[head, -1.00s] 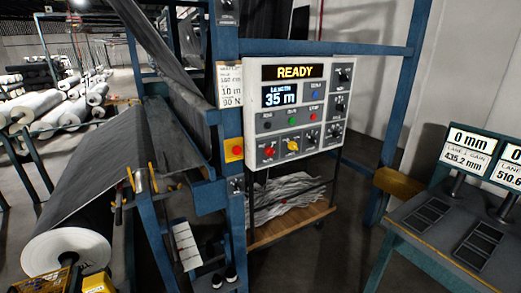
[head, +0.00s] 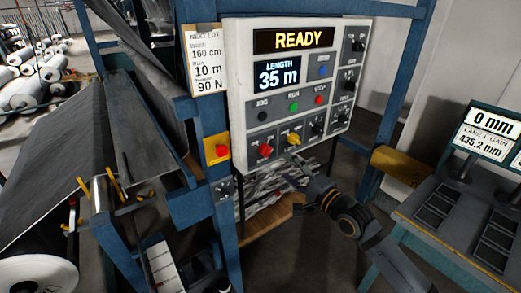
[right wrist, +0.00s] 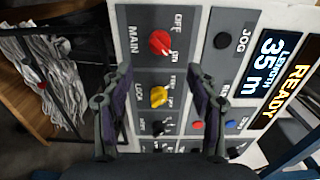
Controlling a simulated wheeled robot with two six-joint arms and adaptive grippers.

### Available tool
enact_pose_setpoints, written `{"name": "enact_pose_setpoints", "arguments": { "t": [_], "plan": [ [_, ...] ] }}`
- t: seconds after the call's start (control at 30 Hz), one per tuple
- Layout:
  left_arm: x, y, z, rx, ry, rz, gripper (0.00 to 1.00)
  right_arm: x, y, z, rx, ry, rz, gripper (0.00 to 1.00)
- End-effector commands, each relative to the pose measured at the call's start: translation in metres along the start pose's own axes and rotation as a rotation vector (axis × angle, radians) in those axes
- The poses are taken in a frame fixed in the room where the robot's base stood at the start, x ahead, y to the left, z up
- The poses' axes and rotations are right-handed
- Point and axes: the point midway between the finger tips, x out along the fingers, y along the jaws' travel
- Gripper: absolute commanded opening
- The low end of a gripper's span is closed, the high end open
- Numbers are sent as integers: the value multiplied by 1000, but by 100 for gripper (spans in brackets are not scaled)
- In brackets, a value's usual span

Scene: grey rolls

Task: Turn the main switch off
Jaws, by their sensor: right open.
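The main switch (head: 265,150) is a red knob at the lower left of the white control panel (head: 241,60). In the right wrist view the red knob (right wrist: 160,42) sits beside the word MAIN, with OFF and ON marks. Its handle seems to lean toward ON. My right gripper (head: 302,168) is in front of the panel's lower edge, below and right of the red knob. In the right wrist view its fingers (right wrist: 160,75) are apart and empty, with a yellow knob (right wrist: 158,96) showing between them. The red knob lies beyond the fingertips. My left gripper is not in view.
A separate red button on a yellow box (head: 217,150) is on the blue post left of the panel. Other knobs and buttons crowd the panel. A bench with displays (head: 455,215) stands at right, and a grey roll machine (head: 60,185) at left.

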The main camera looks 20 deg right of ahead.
Motion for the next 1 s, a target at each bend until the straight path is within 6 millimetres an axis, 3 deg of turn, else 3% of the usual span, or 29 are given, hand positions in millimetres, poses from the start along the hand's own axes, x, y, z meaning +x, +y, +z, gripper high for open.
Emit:
{"name": "enact_pose_setpoints", "arguments": {
  "t": [0.27, 0.6, 1.0],
  "plan": [
    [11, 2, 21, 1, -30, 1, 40, 33, 0, -1, 7, 4, -6, 59],
    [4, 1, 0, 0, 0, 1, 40, 95, 0, -2, 1, 4, 0, 59],
    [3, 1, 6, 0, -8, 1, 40, 105, 2, -2, -3, 3, 2, 57]
  ]
}}
